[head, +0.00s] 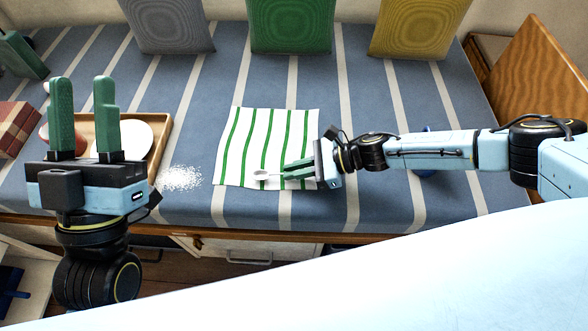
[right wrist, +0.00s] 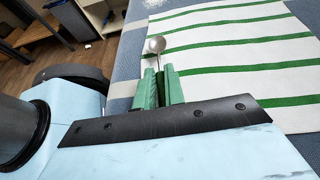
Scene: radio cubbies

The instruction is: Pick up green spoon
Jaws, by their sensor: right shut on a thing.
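A small spoon (head: 260,175) with a pale, silvery bowl is at the near edge of a white cloth with green stripes (head: 272,125). My right gripper (head: 284,172) is shut on its handle, and the bowl sticks out past the fingertips. In the right wrist view, the spoon (right wrist: 155,46) points away from the green fingers of the right gripper (right wrist: 160,75). The handle's end is hidden between the fingers, and I see no green on the spoon. I cannot tell if the spoon touches the cloth. My left gripper (head: 83,85) is open and empty, fingers pointing up.
A wooden tray (head: 168,122) with a white plate (head: 137,138) lies behind my left gripper. White grains (head: 181,178) are scattered between tray and cloth. Grey, green (head: 291,25) and yellow cushions stand along the back.

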